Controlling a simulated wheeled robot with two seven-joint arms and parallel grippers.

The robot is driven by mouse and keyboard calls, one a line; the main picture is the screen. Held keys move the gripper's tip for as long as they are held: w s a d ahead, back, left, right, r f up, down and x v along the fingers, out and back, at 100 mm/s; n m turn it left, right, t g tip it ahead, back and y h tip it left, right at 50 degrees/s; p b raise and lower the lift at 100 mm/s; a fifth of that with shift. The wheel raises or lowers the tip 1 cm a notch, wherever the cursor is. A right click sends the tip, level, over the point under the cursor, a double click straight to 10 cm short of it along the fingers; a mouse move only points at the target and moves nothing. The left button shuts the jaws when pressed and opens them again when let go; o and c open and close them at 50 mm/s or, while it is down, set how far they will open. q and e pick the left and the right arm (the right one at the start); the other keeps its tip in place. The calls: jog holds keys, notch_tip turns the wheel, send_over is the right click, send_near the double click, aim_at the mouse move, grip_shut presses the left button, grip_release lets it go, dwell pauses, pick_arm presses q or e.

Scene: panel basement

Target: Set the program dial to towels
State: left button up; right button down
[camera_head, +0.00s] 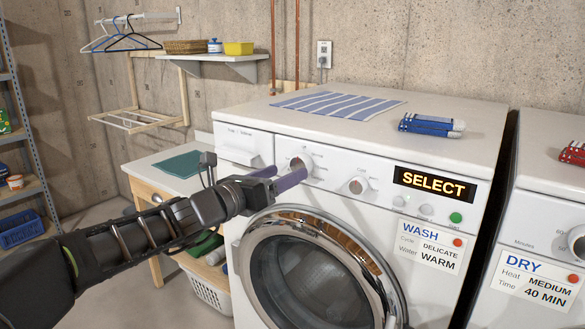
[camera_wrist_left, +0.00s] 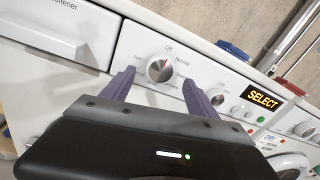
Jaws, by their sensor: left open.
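The washer's program dial (camera_head: 300,163) is a round white knob on the upper left of the front panel. In the left wrist view the dial (camera_wrist_left: 159,70) shows a red mark on its face, with labels around it such as Off and Normal; a towels label is too small to make out. My left gripper (camera_head: 279,177) is open just in front of the dial. In the left wrist view its two purple fingers (camera_wrist_left: 157,84) stand on either side of the dial, apart from it as far as I can tell. My right gripper is not in view.
A second knob (camera_head: 358,186) sits right of the dial, then the display (camera_head: 434,184) reading SELECT and a green button (camera_head: 456,217). The card (camera_head: 428,246) reads WASH, DELICATE, WARM. A detergent drawer (camera_head: 243,146) is left of the dial. A dryer (camera_head: 537,250) stands at right.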

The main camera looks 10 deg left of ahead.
aim_at(297, 167)
pick_arm(q)
jog(key=shift+x, duration=1.85)
jog(key=c, duration=1.4)
